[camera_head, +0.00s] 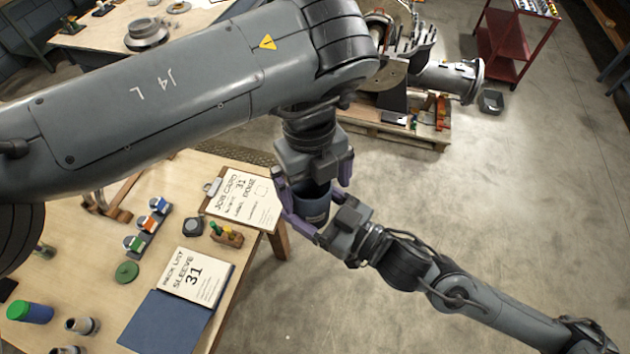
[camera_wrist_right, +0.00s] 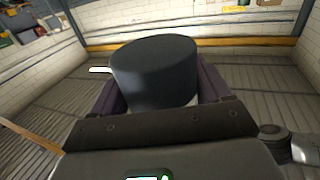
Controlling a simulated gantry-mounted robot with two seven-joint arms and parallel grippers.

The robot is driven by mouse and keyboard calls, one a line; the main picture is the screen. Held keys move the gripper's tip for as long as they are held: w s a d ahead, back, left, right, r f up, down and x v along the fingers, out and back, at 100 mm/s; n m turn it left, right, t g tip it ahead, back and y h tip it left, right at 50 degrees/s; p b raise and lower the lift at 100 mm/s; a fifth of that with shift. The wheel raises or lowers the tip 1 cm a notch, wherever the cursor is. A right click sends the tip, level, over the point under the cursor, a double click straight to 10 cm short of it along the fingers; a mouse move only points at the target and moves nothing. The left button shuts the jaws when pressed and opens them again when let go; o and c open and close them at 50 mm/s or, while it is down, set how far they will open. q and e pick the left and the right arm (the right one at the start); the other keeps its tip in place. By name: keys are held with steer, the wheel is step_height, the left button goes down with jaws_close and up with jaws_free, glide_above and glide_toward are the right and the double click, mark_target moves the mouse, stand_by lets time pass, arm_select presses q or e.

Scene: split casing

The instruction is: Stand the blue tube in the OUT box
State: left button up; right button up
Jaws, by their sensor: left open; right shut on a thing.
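My right gripper (camera_head: 318,212) is shut on a dark blue-grey cylinder (camera_head: 309,203), held in the air off the table's right edge. The cylinder (camera_wrist_right: 155,72) also fills the middle of the right wrist view, between the purple fingers. My left gripper (camera_head: 314,178) points down from above, open, its fingers at either side of the cylinder's upper part; I cannot tell whether they touch it. I cannot tell which of the two is the task's tube. No OUT box can be made out.
The wooden table (camera_head: 185,205) holds a job card clipboard (camera_head: 245,200), a sleeve booklet (camera_head: 196,276), a blue folder (camera_head: 165,322), a rack of coloured pieces (camera_head: 148,228) and grey sleeves (camera_head: 82,325). Open floor lies to the right. A pallet (camera_head: 400,128) stands behind.

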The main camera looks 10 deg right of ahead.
arm_select(q)
steer(key=shift+c, duration=0.3)
steer(key=shift+d, duration=0.1)
steer(key=c, duration=1)
arm_select(e)
steer(key=shift+a, duration=0.1)
arm_select(q)
steer(key=shift+c, duration=0.4)
arm_select(e)
steer(key=o, duration=0.9)
steer(key=shift+s, duration=0.1)
steer(key=shift+o, duration=0.7)
